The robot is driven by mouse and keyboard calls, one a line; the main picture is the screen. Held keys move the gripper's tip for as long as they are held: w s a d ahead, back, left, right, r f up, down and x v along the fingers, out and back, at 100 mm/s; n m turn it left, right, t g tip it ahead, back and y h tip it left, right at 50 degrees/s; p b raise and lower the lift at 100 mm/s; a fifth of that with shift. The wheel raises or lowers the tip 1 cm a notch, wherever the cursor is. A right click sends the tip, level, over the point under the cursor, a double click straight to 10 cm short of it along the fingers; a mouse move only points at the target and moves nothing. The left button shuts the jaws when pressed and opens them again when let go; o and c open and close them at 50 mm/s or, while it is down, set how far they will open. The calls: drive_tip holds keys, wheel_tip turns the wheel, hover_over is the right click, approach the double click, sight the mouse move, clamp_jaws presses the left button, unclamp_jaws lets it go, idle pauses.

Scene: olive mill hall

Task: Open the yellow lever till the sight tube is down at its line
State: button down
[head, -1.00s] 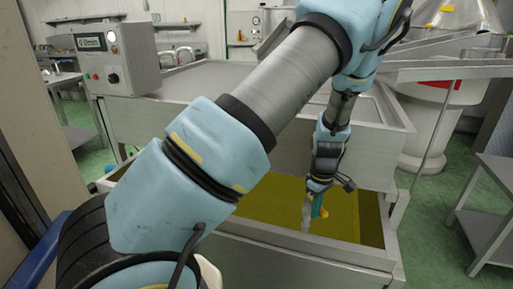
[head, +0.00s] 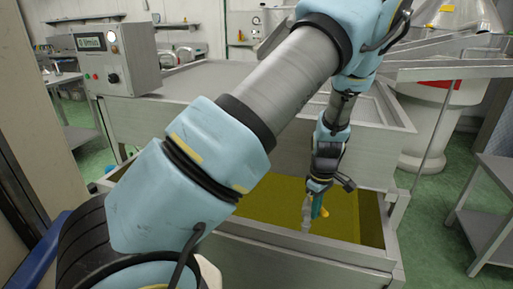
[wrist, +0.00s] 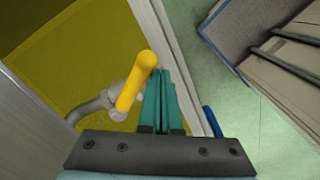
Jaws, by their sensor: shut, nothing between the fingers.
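The yellow lever (wrist: 138,82) sits on a grey valve pipe (wrist: 98,106) in the wrist view. In the head view the lever (head: 319,214) shows only as a small yellow patch beside my fingers. My gripper (wrist: 164,76) has its teal fingers together and empty, just right of the lever. I cannot tell whether they touch it. In the head view my gripper (head: 318,208) is low at the front wall of the steel tank (head: 300,245). I cannot make out the sight tube or its line in either view.
Yellow-green liquid (head: 265,205) shows inside the tank. A control box (head: 118,58) stands on the machine at the back left. A steel table (head: 490,200) stands at the right, with green floor between it and the tank.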

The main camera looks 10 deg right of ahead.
drive_tip(key=d, duration=0.1)
drive_tip(key=d+p, duration=0.1)
drive_tip(key=d, duration=0.1)
drive_tip(key=shift+w+d+r+p, duration=0.1)
drive_tip(key=shift+w+d+p, duration=0.05)
drive_tip(key=shift+w+p, duration=0.2)
drive_tip(key=shift+d, duration=0.5)
idle(6.5)
